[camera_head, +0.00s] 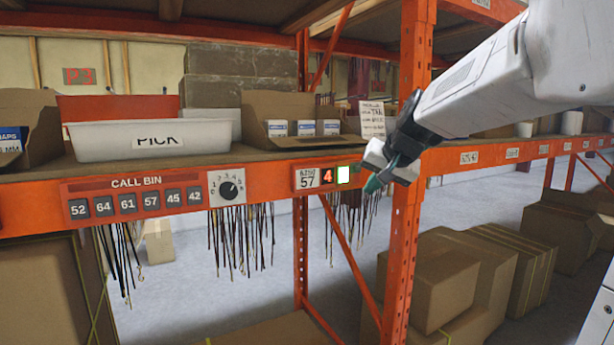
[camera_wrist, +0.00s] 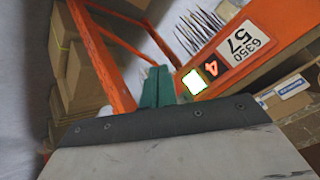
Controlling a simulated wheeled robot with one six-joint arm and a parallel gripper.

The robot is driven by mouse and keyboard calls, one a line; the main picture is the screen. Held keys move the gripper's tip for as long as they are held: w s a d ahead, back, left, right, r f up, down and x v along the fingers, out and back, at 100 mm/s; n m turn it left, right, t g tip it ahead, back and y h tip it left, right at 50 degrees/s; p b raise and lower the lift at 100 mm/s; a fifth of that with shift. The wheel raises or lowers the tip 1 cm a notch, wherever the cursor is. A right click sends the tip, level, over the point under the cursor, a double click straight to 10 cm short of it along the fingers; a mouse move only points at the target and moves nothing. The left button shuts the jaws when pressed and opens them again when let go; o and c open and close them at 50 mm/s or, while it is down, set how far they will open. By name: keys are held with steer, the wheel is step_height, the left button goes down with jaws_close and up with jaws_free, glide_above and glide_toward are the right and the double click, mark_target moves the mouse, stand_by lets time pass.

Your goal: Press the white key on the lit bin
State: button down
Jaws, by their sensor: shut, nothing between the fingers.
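The white key (camera_head: 343,174) has a green border and sits on the orange shelf beam, right of a lit red "4" display (camera_head: 327,176) and a label reading 57 (camera_head: 307,179). My gripper (camera_head: 372,185) is shut and empty, just right of the key and a little lower in the head view. In the wrist view the green fingertips (camera_wrist: 157,72) are together, close beside the white key (camera_wrist: 194,82). A small gap shows between them there; I cannot tell the depth. The lit bin is an open carton (camera_head: 290,108) with white-and-blue boxes, above the label.
A call bin panel (camera_head: 136,197) with numbered keys and a dial (camera_head: 228,190) are on the beam to the left. A white pick tray (camera_head: 152,136) stands on the shelf. An orange upright (camera_head: 408,200) is behind my gripper. Cartons (camera_head: 450,280) stand on the floor.

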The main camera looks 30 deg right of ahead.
steer(key=shift+w+d+r, duration=0.15)
steer(key=shift+w+d, duration=0.05)
steer(key=shift+d, duration=0.2)
steer(key=shift+w+d+r, duration=0.15)
steer(key=shift+w+d, duration=0.05)
steer(key=shift+d, duration=0.2)
steer(key=shift+w, duration=0.1)
glide_toward(344, 181)
steer(key=shift+s+f+x, duration=0.15)
steer(key=shift+x, duration=0.65)
steer(key=shift+s+f+x, duration=0.1)
steer(key=shift+s+x, duration=0.05)
steer(key=shift+x, duration=0.7)
steer(key=shift+s+f+x, duration=0.15)
steer(key=shift+x, duration=0.65)
steer(key=shift+w, duration=0.1)
steer(key=shift+w, duration=0.4)
steer(key=shift+w, duration=0.4)
steer(key=shift+s, duration=0.1)
stand_by(0.4)
steer(key=shift+s, duration=0.75)
